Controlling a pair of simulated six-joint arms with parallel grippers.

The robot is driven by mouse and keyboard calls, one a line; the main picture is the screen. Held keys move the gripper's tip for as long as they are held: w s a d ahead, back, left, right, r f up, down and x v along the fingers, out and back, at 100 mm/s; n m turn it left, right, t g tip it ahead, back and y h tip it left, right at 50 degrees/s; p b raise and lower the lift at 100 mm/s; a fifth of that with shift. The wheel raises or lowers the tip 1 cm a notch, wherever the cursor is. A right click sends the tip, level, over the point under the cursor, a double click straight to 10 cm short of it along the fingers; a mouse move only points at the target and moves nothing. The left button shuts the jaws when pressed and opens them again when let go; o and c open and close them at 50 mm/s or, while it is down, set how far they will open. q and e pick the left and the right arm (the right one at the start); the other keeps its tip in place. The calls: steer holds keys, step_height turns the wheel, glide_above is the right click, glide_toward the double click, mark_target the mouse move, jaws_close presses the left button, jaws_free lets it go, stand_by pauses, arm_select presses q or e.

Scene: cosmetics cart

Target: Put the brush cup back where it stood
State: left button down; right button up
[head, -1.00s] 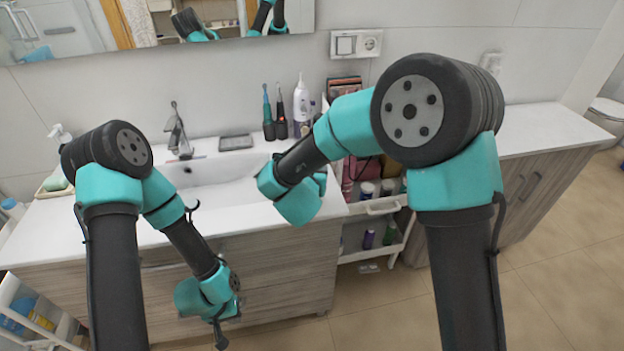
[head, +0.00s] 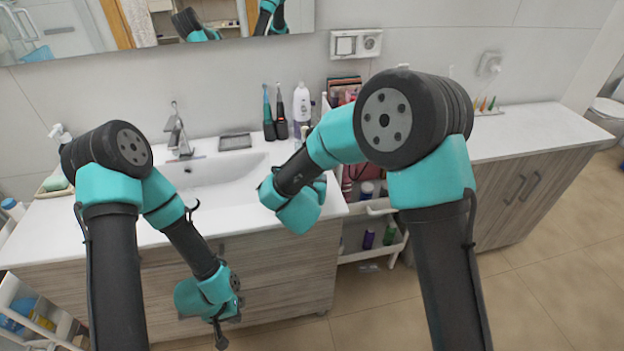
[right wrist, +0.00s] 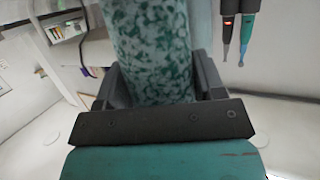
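In the right wrist view a green speckled cylinder, which I take to be the brush cup (right wrist: 150,45), sits between the two dark fingers of my right gripper (right wrist: 161,80). The fingers touch its sides. Its far end and any brushes are out of view. In the head view my right gripper (head: 298,205) is above the right part of the sink counter, with its fingers and the cup hidden behind its own teal body. My left gripper (head: 221,335) hangs low in front of the cabinet, away from the cup; its finger gap is not clear.
The white sink counter (head: 110,225) has a faucet (head: 177,130), a dark soap tray (head: 235,142), upright electric toothbrushes (head: 281,112) and a white bottle (head: 301,103). A white cart (head: 378,208) with bottles stands right of it. The right countertop (head: 545,125) is mostly clear.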

steer(key=o, duration=0.5)
steer(key=shift+c, duration=0.2)
steer(key=shift+r, duration=0.15)
steer(key=v, duration=1.2)
